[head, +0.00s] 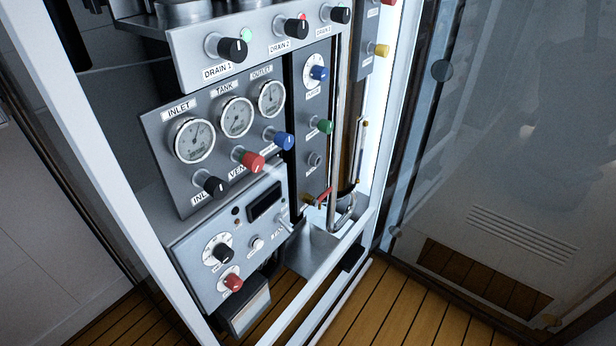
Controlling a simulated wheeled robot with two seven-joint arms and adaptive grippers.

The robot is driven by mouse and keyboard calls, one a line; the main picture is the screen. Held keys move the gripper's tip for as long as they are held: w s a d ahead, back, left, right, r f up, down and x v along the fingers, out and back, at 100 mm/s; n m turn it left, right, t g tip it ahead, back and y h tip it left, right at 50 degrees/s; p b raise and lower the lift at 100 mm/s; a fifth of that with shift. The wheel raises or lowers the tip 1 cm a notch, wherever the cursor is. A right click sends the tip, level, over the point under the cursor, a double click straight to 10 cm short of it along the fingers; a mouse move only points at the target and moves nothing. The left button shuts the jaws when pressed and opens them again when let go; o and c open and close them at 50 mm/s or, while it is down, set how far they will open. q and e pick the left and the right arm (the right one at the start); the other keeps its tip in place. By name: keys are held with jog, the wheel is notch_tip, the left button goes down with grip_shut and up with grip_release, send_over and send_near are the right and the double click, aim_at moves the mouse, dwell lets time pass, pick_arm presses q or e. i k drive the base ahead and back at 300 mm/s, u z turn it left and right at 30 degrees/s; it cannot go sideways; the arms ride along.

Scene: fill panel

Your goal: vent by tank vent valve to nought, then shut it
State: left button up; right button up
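The grey gauge panel shows in the middle of the head view. The tank gauge (236,117) is the middle of three round dials; its needle is too small to read. The red knob (252,161) below it sits beside a label starting "VEN", partly hidden by the knob; it appears to be the tank vent valve. The inlet gauge (194,140) is to its left and the outlet gauge (272,98) to its right. A black inlet knob (214,186) and a blue knob (284,141) flank the red one. Neither gripper is in view.
Drain knobs (232,49) line the panel above. A lower panel has a black knob (223,253), another red knob (232,283) and a dark display (266,206). White frame posts (88,150) border the cabinet. A glass door (480,150) stands at the right.

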aim_at(252, 160)
jog(key=z, duration=0.45)
jog(key=k, duration=1.05)
jog(key=u, duration=0.15)
jog(key=i, duration=0.55)
jog(key=u, duration=0.7)
jog(key=i, duration=0.8)
jog(key=z, duration=0.2)
